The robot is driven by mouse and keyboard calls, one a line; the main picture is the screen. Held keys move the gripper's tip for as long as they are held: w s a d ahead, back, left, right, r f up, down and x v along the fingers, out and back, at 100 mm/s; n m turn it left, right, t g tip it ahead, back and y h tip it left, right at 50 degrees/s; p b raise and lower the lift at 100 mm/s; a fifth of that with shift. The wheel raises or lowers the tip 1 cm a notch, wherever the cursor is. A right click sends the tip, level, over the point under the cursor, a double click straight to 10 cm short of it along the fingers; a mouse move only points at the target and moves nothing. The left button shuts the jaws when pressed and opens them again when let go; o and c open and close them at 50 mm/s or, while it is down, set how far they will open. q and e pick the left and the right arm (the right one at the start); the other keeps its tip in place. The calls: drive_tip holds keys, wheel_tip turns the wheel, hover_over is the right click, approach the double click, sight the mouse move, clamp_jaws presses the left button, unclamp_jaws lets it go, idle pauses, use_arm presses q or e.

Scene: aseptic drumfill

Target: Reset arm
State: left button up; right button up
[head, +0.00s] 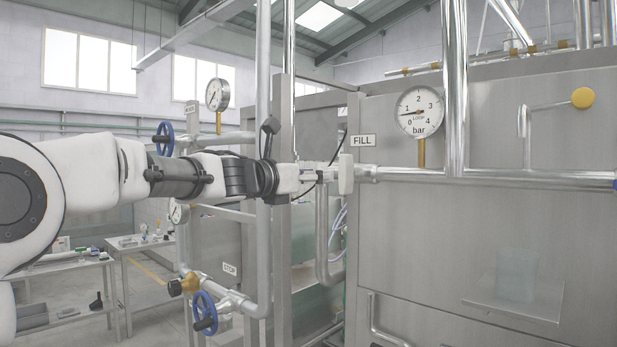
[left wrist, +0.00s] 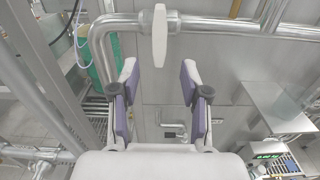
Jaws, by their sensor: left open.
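My left arm reaches in from the left in the head view. Its gripper (head: 308,177) is at the pipe below the FILL label (head: 363,140). In the left wrist view the gripper (left wrist: 159,74) is open, with two purple-backed fingers apart and nothing between them. A pale valve handle (head: 346,174) stands upright on the pipe just beyond the fingertips; it also shows in the left wrist view (left wrist: 159,36), ahead of the gap between the fingers. I cannot tell whether a finger touches it. My right gripper is in neither view.
A steel upright (head: 281,240) stands close beside my gripper. A round gauge (head: 419,111) is above the horizontal pipe (head: 500,177). Tables (head: 70,266) with small items stand farther back.

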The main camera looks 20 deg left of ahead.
use_arm(q)
drive_tip(key=shift+v, duration=0.8)
